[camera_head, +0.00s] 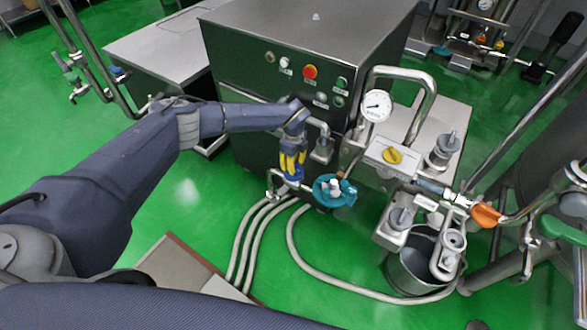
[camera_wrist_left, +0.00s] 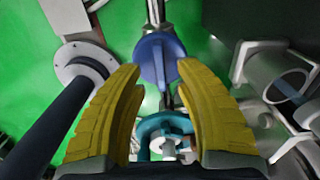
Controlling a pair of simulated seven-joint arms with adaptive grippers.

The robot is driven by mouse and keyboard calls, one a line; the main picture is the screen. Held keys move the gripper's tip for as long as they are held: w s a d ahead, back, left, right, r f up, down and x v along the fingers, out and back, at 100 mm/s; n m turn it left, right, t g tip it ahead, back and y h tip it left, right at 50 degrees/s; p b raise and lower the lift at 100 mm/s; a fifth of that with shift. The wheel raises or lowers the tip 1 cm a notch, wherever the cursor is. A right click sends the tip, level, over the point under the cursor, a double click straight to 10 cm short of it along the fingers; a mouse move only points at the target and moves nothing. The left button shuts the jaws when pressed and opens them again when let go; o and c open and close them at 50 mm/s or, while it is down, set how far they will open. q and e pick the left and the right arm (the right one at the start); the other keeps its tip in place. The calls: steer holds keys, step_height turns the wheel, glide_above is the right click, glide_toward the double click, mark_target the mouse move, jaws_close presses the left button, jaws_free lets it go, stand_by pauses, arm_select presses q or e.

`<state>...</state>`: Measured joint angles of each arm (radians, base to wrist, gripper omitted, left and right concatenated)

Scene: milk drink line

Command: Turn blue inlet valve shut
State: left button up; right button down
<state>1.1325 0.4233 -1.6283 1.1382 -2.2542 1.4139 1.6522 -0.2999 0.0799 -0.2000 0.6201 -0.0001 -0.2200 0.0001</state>
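The blue inlet valve handle shows in the wrist view (camera_wrist_left: 160,58) as a flat rounded blue piece on a metal pipe. In the head view a small part of the blue handle (camera_head: 293,175) shows just below my left gripper (camera_head: 292,164). My left gripper's yellow fingers, also in the wrist view (camera_wrist_left: 158,70), are apart with a clear gap between them. The handle lies at or just beyond the fingertips, between them in the picture; I cannot tell whether they touch it. My right gripper is in neither view.
A teal round valve (camera_head: 335,190) sits close to the right of the gripper. A dark steel cabinet (camera_head: 290,75) with buttons stands behind. A pressure gauge (camera_head: 376,106), yellow knob (camera_head: 393,155) and orange handle (camera_head: 486,215) are further right. Hoses (camera_head: 300,250) run across the green floor.

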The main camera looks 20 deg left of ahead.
arm_select(q)
steer(key=shift+f, duration=1.5)
jaws_close()
